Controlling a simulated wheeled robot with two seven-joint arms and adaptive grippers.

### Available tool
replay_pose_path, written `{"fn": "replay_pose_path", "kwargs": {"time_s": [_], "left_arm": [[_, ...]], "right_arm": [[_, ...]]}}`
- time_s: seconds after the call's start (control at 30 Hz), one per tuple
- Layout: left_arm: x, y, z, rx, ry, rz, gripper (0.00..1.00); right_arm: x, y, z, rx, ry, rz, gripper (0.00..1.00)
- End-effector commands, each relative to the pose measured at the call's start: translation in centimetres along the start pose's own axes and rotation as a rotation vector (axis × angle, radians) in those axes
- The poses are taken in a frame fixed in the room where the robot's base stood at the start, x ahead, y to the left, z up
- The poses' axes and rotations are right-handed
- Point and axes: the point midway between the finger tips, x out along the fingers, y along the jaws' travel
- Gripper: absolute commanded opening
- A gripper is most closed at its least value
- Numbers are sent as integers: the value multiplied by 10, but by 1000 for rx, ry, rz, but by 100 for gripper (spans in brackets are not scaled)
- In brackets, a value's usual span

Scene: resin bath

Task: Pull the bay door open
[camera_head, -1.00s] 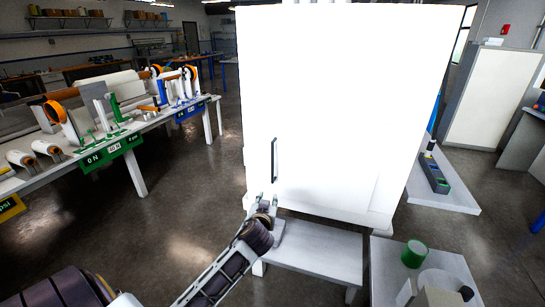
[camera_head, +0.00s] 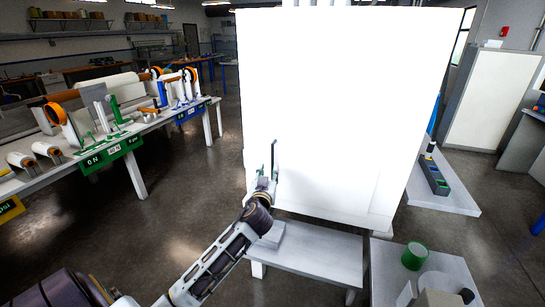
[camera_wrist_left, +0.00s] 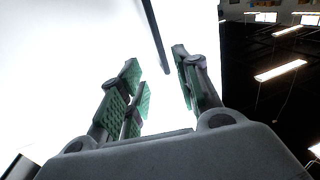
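The bay door (camera_head: 345,90) is the large white front panel of a tall cabinet, and it looks closed. Its dark vertical handle (camera_head: 274,160) is near the panel's lower left edge. My left gripper (camera_head: 267,180) is at the handle's lower end. In the left wrist view, the left gripper (camera_wrist_left: 158,85) is open, with green padded fingers spread apart. The handle (camera_wrist_left: 156,38) comes down from the top, and its lower end shows between and beyond the fingertips. I cannot tell whether any finger touches it. My right gripper is not in view.
A white bench (camera_head: 312,253) stands below the cabinet front. A grey table (camera_head: 385,285) with a green cylinder (camera_head: 414,256) is at lower right. A long table (camera_head: 150,122) with rollers and signs is at left. The floor between is clear.

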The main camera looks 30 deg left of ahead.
Motion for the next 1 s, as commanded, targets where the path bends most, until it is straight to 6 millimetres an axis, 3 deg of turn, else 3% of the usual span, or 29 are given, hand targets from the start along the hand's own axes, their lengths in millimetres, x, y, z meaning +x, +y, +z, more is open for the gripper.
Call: {"fn": "replay_pose_path", "kwargs": {"time_s": [1.0], "left_arm": [[90,0,-1,1,0,0,33]], "right_arm": [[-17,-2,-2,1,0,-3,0]]}}
